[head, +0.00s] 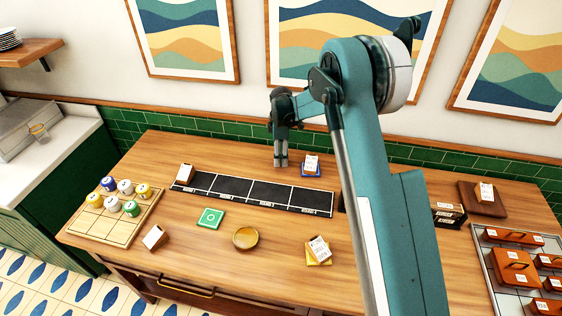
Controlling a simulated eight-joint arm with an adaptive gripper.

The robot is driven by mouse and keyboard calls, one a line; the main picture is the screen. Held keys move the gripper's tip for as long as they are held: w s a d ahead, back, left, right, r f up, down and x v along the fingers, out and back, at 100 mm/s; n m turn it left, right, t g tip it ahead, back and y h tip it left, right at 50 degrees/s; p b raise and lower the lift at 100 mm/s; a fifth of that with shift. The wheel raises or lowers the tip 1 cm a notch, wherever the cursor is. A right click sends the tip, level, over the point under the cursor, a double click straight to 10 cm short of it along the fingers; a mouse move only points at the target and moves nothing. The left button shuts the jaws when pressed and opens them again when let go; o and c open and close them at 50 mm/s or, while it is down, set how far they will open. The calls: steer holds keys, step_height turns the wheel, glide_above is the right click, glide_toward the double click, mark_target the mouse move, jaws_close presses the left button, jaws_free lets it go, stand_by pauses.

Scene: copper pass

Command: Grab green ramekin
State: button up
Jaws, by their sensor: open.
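A small green ramekin (131,209) with a pale top stands at the front right of a group of ramekins on a light wooden board (85,226) at the left of the table. Blue, white and yellow ramekins stand close around it on its left and behind. My gripper (281,163) points down over the back middle of the table, far to the right of the green ramekin. It is open, and nothing shows between its fingers, which look small here.
A black strip with marked sections (250,191) runs along the middle of the table. A green square with a ring (210,217), a round amber dish (246,238) and several card stands (154,237) lie around it. A tray of orange-brown boxes (515,267) is at right.

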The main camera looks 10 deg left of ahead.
steer(key=shift+f, duration=0.85)
steer(key=c, duration=1)
